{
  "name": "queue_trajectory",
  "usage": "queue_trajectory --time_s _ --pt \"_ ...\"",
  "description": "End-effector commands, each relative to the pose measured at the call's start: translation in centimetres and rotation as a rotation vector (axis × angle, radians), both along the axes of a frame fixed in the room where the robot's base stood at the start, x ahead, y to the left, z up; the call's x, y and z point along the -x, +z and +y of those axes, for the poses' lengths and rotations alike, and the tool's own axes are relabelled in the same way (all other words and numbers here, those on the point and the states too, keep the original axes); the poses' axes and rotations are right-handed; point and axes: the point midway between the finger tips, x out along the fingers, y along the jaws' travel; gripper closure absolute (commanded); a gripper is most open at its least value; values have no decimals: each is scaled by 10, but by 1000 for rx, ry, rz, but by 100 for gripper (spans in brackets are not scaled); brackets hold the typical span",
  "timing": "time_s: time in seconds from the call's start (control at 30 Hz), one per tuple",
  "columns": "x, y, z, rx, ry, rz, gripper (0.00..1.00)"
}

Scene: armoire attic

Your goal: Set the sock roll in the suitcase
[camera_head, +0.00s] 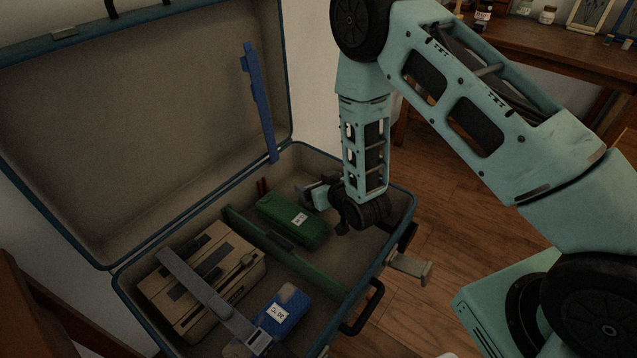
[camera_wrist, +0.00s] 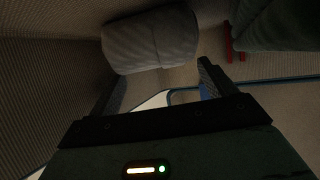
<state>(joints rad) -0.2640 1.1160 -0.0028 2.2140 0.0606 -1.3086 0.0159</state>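The open suitcase (camera_head: 352,270) lies with its lid raised at the left in the head view. My gripper (camera_head: 310,192) is down inside its far right part, beside the green pouch (camera_head: 292,220). In the wrist view a light grey, ribbed sock roll (camera_wrist: 150,40) lies just beyond the fingertips of my gripper (camera_wrist: 164,72), near a fabric wall. The fingers are spread apart and the roll is not clamped between them. Whether they touch it is unclear. I cannot make out the roll in the head view, around the gripper and arm.
A green divider (camera_head: 285,260) crosses the suitcase. A tan box (camera_head: 200,280) under a grey strap and a blue packet (camera_head: 285,308) fill the near side. Red handles (camera_head: 262,187) stand by the pouch. A blue strap (camera_head: 258,100) hangs along the lid. A wooden desk (camera_head: 545,45) stands behind.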

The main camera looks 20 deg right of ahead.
Motion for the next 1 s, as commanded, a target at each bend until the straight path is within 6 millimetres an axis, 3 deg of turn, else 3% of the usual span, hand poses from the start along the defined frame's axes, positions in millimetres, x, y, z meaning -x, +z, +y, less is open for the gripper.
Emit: queue_trajectory --time_s 0.27,0.5,0.73,0.87,1.0 --pt "2 18 0 0 0 1 17" --pt "43 34 -9 0 0 2 17" --pt "64 44 -12 1 0 3 17" --pt "65 54 -2 -8 12 43 17" --pt "71 76 27 -14 56 173 17"
